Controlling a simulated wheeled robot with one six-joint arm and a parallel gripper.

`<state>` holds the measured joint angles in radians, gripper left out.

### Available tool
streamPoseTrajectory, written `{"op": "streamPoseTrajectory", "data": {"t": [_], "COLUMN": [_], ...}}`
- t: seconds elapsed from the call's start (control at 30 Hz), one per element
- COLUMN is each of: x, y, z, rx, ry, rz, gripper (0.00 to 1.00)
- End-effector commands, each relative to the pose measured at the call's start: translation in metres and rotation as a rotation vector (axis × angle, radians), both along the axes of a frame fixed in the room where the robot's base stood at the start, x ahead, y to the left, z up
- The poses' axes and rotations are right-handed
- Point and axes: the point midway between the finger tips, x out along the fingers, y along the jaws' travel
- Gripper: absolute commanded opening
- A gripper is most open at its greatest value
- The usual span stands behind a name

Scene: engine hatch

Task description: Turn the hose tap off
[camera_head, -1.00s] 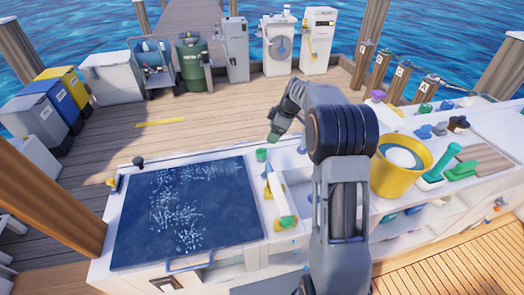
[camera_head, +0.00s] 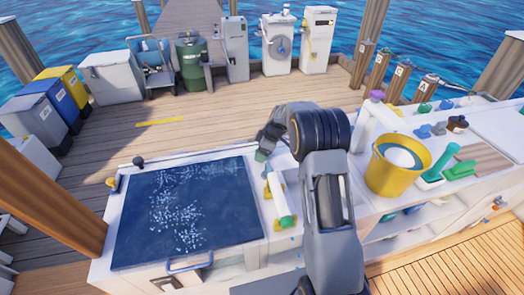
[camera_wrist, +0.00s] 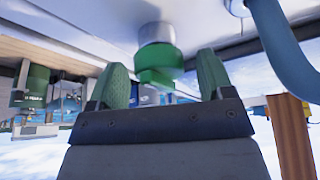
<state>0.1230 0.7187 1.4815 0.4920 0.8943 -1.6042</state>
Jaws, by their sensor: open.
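A green knob (camera_wrist: 157,76) on a pale round stem shows close up in the wrist view, beneath a white surface in this picture. It may be the hose tap. My gripper (camera_wrist: 161,62) has its two green-padded fingers apart, one on each side of the knob. A gap shows on both sides, wider on the right finger's side; contact cannot be told. In the head view my gripper (camera_head: 262,153) is low at the counter's back edge, beside the blue-topped hatch (camera_head: 185,215). There it hides most of the knob, and the knob's turn position cannot be read.
A blue curved bar (camera_wrist: 285,50) is close on the right in the wrist view. A white tube (camera_head: 283,203) lies on the counter by my arm. A yellow bucket (camera_head: 392,172) stands to the right. Deck behind the counter is open.

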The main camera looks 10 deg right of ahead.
Motion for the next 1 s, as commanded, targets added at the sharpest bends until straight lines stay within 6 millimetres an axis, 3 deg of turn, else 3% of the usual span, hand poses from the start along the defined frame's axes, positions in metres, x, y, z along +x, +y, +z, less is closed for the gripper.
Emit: {"op": "streamPoseTrajectory", "data": {"t": [0.1,0.6,1.0], "x": [0.0000,-0.0002,-0.0005], "y": [0.0000,-0.0001,0.0004], "z": [0.0001,0.0004,-0.0024], "rx": [0.000,0.000,0.001], "ry": [0.000,0.000,-0.001], "rz": [0.000,0.000,-0.106], "gripper": [0.74,0.27,0.27]}}
